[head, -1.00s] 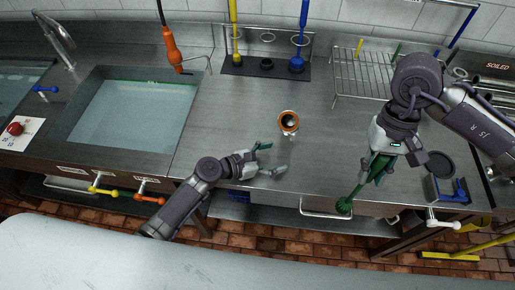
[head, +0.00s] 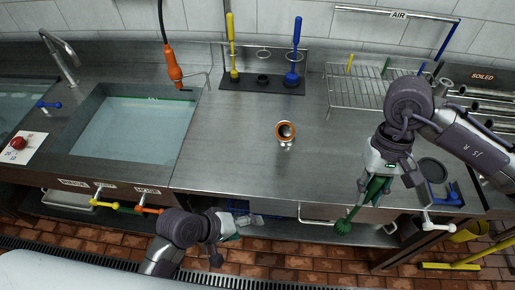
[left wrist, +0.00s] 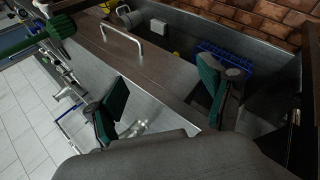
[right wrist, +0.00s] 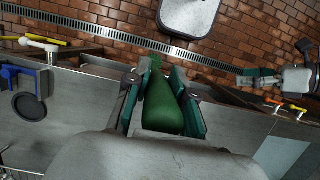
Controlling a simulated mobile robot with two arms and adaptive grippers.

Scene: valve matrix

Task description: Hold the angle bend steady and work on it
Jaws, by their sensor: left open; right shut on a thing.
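The angle bend (head: 285,131), a shiny metal elbow with an orange-brown ring at its upper opening, stands alone on the steel counter in the head view. A shiny piece that looks like it (left wrist: 134,128) shows between my left fingers in the left wrist view, beyond them. My left gripper (head: 243,222) is open and empty near the counter's front edge, nearer me than the bend and apart from it. My right gripper (head: 374,186) is shut on a green brush (right wrist: 165,108), to the right of the bend. The brush's round bristle head (head: 343,227) points down.
A water-filled sink (head: 132,130) lies left, with an orange sprayer (head: 173,66) hanging beside it. Yellow (head: 232,50) and blue (head: 295,55) brushes stand in a rack behind. A wire rack (head: 350,90) is at the back right. Counter around the bend is clear.

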